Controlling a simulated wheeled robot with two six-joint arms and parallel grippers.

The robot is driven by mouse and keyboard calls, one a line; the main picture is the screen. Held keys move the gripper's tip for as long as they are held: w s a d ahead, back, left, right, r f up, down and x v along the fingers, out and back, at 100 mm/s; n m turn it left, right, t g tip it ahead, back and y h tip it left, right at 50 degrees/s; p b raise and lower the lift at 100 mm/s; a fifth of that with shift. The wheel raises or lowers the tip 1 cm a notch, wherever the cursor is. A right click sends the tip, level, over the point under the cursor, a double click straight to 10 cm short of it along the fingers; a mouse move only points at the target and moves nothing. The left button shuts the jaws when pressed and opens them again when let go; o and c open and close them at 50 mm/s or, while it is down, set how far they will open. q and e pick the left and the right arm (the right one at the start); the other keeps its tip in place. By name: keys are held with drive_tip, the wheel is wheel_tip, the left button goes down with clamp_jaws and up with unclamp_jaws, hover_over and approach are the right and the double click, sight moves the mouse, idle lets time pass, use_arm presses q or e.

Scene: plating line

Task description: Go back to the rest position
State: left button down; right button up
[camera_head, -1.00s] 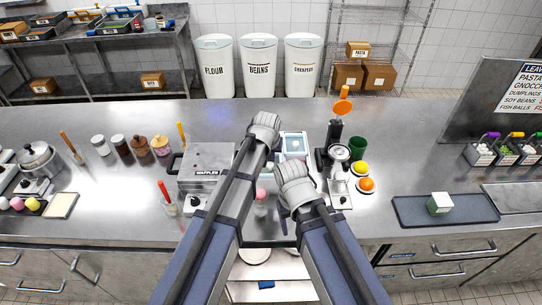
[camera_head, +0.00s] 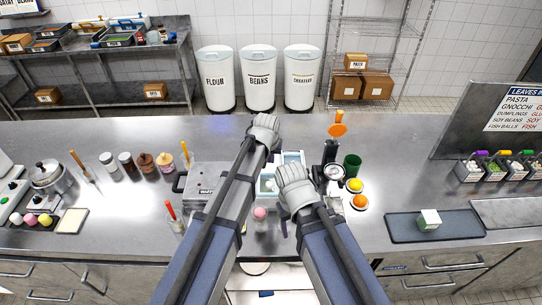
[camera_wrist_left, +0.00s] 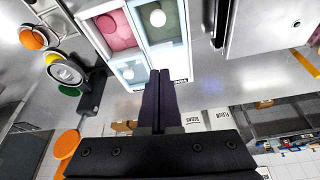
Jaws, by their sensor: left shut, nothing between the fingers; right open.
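My left gripper (camera_head: 265,130) is over the counter, towards its back, with its fingertips hidden in the head view. In the left wrist view the two dark fingers of my left gripper (camera_wrist_left: 158,100) are together with nothing between them. They point across a light blue divided box (camera_wrist_left: 136,73), which has pink, dark and blue compartments holding pale round pieces. The box (camera_head: 292,157) is partly covered by my arms in the head view. My right gripper (camera_head: 284,222) is lower and nearer the counter's front, open, with only a dark finger showing.
A waffle maker (camera_head: 203,183) stands left of my arms. A pink-topped jar (camera_head: 260,213) is between them. The counter's back strip is clear.

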use_arm(q)
drive_tip(key=shift+s+r, duration=0.2)
drive_tip(key=shift+r, duration=0.15)
drive_tip(key=s+f+b, duration=0.3)
drive_tip(key=s, duration=0.1)
drive_tip(key=s+a+f+g+b, duration=0.1)
drive_tip(key=s+f+b, duration=0.2)
drive_tip(key=s+f, duration=0.1)
drive_tip(key=s+a+f+m+g+b, duration=0.1)
drive_tip(key=s+f+b, duration=0.2)
drive_tip(key=s, duration=0.3)
drive_tip(key=shift+f+y, duration=0.15)
drive_tip(key=shift+y, duration=0.15)
drive_tip(key=s+a+f+g+b, duration=0.1)
drive_tip(key=s+f+b, duration=0.1)
drive_tip(key=s, duration=0.4)
drive_tip(key=s+a+f+m+g+y+b, duration=0.1)
drive_tip(key=s+f+b, duration=0.2)
drive_tip(key=s, duration=0.3)
drive_tip(key=shift+a+f+b, duration=0.25)
drive_tip(key=shift+f+b, duration=0.1)
drive_tip(key=shift+f, duration=0.05)
